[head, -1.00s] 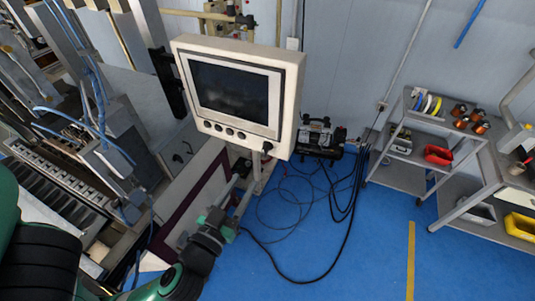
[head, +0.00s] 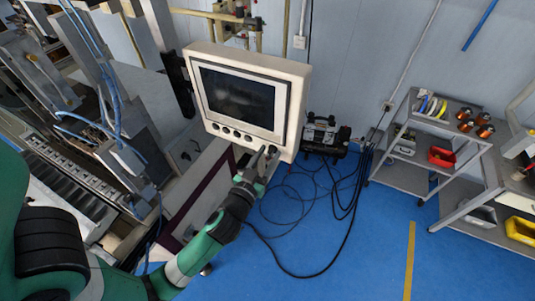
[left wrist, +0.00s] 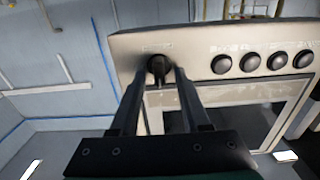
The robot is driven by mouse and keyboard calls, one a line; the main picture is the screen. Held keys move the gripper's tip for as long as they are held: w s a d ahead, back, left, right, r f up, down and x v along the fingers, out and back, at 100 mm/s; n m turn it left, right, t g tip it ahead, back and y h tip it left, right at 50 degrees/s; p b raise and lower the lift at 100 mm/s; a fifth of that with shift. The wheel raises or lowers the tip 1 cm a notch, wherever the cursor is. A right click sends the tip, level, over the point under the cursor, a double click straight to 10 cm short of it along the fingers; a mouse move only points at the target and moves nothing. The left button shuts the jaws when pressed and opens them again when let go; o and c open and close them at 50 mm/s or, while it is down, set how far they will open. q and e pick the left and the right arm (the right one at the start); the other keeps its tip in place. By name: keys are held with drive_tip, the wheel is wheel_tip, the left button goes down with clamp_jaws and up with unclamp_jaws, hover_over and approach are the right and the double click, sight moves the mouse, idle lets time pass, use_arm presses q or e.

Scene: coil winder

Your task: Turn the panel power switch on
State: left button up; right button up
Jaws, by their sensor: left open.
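The control panel (head: 243,98) is a cream box with a dark screen and a row of black round buttons below it. The power switch, a black rotary knob (left wrist: 158,66), sits at the end of that row; in the head view it is at the panel's lower right corner (head: 273,149). My left gripper (head: 264,153) has come up to that corner from below. In the left wrist view the fingertips (left wrist: 158,72) stand open, one on each side of the knob. I cannot tell whether they touch it. My right gripper is not in view.
A black machine (head: 325,134) with loose cables stands on the blue floor behind the panel. The coil winder (head: 75,165) fills the left side. A grey shelf cart (head: 400,173) with spools and bins stands at the right.

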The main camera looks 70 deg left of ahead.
use_arm(q)
drive_tip(key=shift+c, duration=0.2)
clamp_jaws()
drive_tip(key=shift+m, duration=0.3)
drive_tip(key=m, duration=0.4)
drive_tip(key=shift+w+d+p, duration=0.1)
drive_tip(key=shift+d+p, duration=0.05)
drive_tip(key=shift+p, duration=0.15)
drive_tip(key=m, duration=0.4)
drive_tip(key=shift+w+d+m+p, duration=0.1)
drive_tip(key=shift+m+p, duration=0.3)
drive_tip(key=m+p, duration=0.1)
drive_tip(key=m, duration=0.3)
drive_tip(key=shift+f, duration=0.15)
drive_tip(key=shift+f+m+p, duration=0.2)
drive_tip(key=shift+m+p, duration=0.4)
drive_tip(key=shift+m, duration=1.6)
